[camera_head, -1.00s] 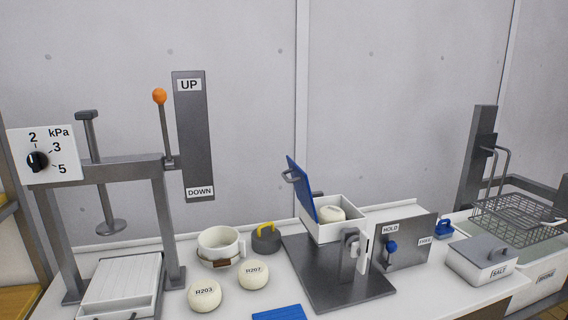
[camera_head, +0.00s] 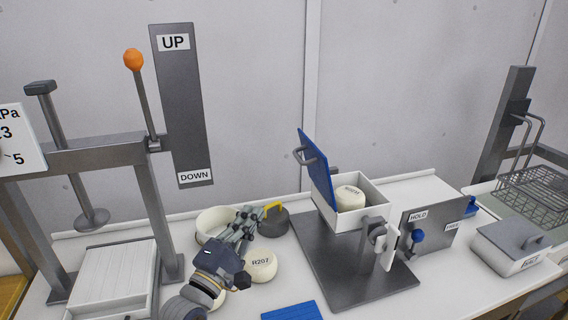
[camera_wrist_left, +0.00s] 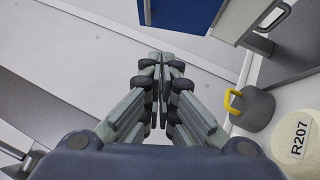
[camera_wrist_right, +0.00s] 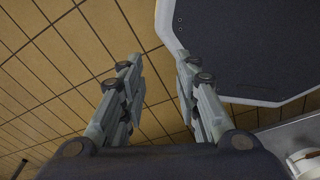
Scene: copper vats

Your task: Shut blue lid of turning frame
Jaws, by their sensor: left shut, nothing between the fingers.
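The turning frame (camera_head: 352,287) stands on the bench, a dark plate bearing a white box (camera_head: 372,212). Its blue lid (camera_head: 316,172) stands up, tilted back at the box's left side, with a grey handle on its outer face. A white round cheese lies in the open box (camera_head: 350,196). My left gripper (camera_head: 250,217) is shut and empty, above the bench, left of the frame and apart from the lid. The left wrist view shows its closed fingers (camera_wrist_left: 162,62). My right gripper (camera_wrist_right: 157,72) is open and empty over a tiled floor, outside the head view.
A grey weight with a yellow handle (camera_head: 273,221), a white cup (camera_head: 211,223) and cheese R207 (camera_head: 261,265) are near my left gripper. The press (camera_head: 159,215) stands left. The HOLD lever panel (camera_head: 430,236) and a grey-lidded box (camera_head: 509,246) stand right. A blue slab (camera_head: 290,311) lies in front.

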